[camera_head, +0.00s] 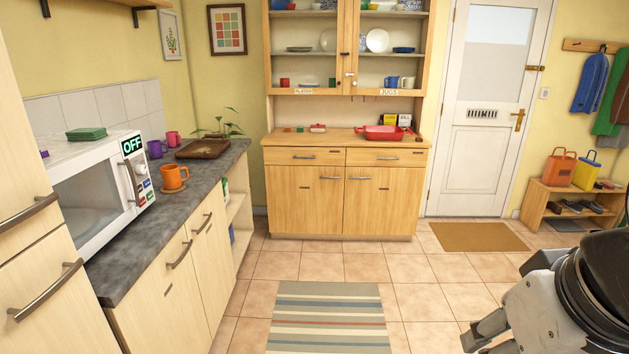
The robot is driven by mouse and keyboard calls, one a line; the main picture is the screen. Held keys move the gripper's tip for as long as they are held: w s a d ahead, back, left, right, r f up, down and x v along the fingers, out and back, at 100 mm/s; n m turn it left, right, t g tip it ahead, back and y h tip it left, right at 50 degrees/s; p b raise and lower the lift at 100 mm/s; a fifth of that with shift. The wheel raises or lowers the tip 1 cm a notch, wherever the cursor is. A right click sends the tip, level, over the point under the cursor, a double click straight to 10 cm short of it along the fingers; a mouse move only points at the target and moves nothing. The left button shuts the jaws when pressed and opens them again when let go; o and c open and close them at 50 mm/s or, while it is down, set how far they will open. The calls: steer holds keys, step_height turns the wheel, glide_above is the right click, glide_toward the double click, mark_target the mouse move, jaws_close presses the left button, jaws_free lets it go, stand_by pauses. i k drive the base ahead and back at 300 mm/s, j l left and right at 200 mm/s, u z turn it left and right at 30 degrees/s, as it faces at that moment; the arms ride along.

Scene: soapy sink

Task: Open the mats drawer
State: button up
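The wooden dresser at the back has two shut drawers side by side under its top. The left drawer (280,154) and the right drawer (366,154) each have a metal bar handle. I cannot read any label marking either as the mats drawer. My gripper (487,334) is at the lower right, in front of the floor and well apart from the dresser. It is partly hidden and cut off by the frame, so I cannot tell whether it is open or shut.
A striped rug (330,300) lies on the clear tiled floor before the dresser. A grey counter (200,195) with a microwave (95,195) runs along the left. A red dish (383,133) stands on the dresser top. A low shoe bench (537,205) is at the right.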

mark_target(278, 155)
steer(key=i+j, duration=0.1)
steer(key=i, duration=3.6)
steer(key=i+z, duration=0.55)
